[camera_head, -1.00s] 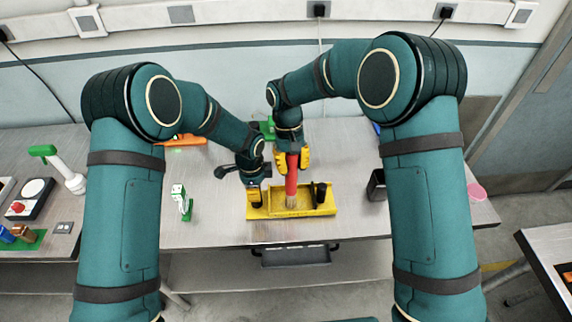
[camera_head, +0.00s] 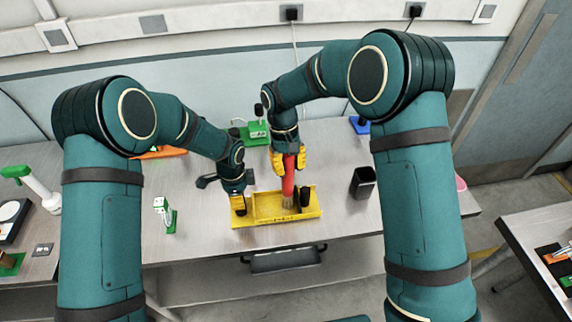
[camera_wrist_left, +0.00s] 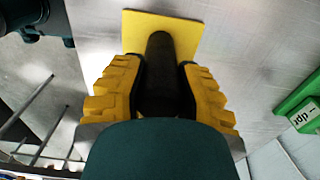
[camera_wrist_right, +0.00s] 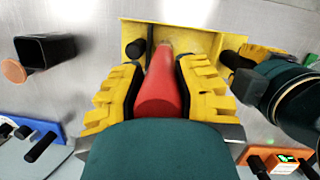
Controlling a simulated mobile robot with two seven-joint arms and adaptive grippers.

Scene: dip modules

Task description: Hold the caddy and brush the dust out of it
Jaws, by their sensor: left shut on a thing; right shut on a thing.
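The yellow caddy (camera_head: 262,221) lies on the table, a shallow tray with a dark post at each end. My left gripper (camera_head: 238,205) is shut on its left post (camera_wrist_left: 160,62), between the yellow fingers in the left wrist view. My right gripper (camera_head: 289,160) is shut on the red brush handle (camera_head: 288,182); the handle also shows in the right wrist view (camera_wrist_right: 160,88). The pale bristles (camera_head: 288,201) point down inside the tray, close to the right post (camera_head: 304,197). Contact with the floor is hard to tell. I cannot make out dust.
A black open cup (camera_head: 363,183) stands right of the caddy. A green block (camera_head: 255,133) and a blue piece (camera_head: 360,125) lie behind. A white-and-green item (camera_head: 164,212) stands to the left. The table's front edge is close before the caddy.

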